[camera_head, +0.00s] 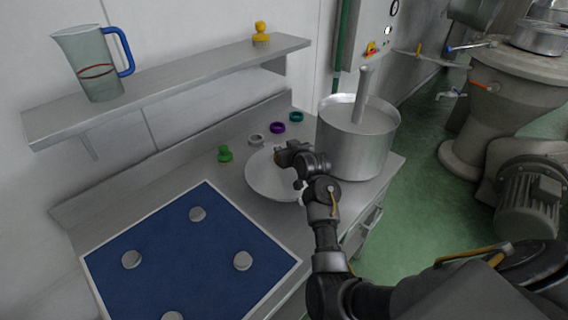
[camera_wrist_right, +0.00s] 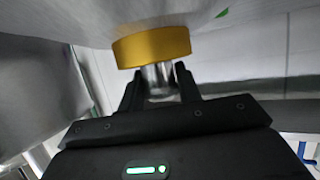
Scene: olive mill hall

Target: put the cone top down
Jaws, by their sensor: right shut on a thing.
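A wide, pale grey, shallow cone (camera_head: 262,182) is on or just above the steel counter, left of the pot; I cannot tell if it touches the counter. My right gripper (camera_head: 281,156) is over its upper middle and hides part of it. In the right wrist view the fingers (camera_wrist_right: 159,80) are shut on a short metal stem (camera_wrist_right: 157,73). A yellow collar (camera_wrist_right: 151,46) sits between the stem and the large grey surface of the cone (camera_wrist_right: 85,18). My left gripper is not in view.
A steel pot (camera_head: 350,153) with an upright rod stands close on the right. A green piece (camera_head: 224,154) and grey, purple (camera_head: 278,128) and teal rings lie behind. A blue panel (camera_head: 190,268) with several grey discs is at front left. A shelf (camera_head: 180,85) overhangs the back.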

